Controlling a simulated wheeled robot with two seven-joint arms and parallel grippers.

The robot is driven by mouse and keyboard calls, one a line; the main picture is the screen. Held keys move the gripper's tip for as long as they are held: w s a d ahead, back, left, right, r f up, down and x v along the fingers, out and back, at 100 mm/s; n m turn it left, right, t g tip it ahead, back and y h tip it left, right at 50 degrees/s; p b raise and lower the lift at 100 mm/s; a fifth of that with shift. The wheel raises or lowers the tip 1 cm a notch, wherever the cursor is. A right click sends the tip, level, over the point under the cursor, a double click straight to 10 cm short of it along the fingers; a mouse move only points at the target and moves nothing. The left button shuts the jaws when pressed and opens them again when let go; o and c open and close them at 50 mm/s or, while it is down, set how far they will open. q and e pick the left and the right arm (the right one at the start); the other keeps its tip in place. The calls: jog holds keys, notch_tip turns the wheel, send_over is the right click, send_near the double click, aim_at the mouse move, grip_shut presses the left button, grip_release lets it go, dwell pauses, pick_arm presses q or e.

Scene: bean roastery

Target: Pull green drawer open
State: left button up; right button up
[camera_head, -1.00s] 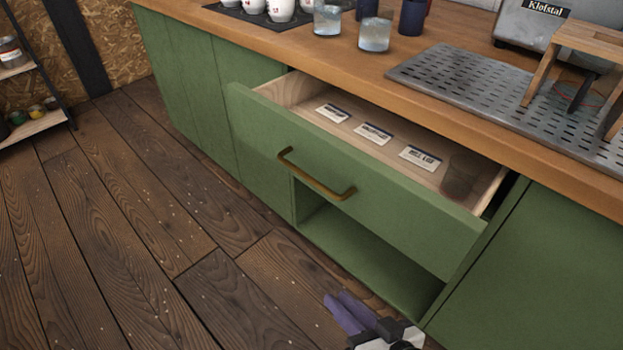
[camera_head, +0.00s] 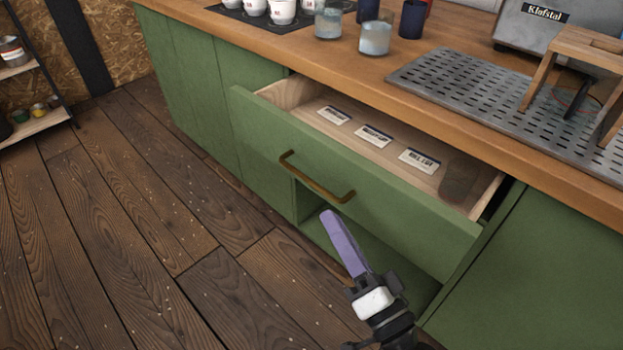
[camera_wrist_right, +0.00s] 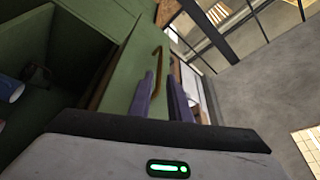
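The green drawer (camera_head: 400,200) is pulled partway out from under the wooden counter. Its brass handle (camera_head: 318,180) runs along the front face, and it also shows in the right wrist view (camera_wrist_right: 157,66). My right gripper (camera_head: 332,218) is just below the handle in the head view, with purple fingers reaching up toward the drawer front. In the wrist view its fingers (camera_wrist_right: 163,88) are apart, with the handle beyond and roughly between the tips. Nothing is held between them. My left gripper is not in view.
Cups and glasses (camera_head: 375,37), a perforated metal tray (camera_head: 450,85) and a grey machine (camera_head: 545,25) stand on the counter. The wood floor (camera_head: 150,250) is clear.

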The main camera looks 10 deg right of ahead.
aim_at(311, 181)
jog(key=x, duration=1)
jog(key=shift+w, duration=0.15)
grip_shut()
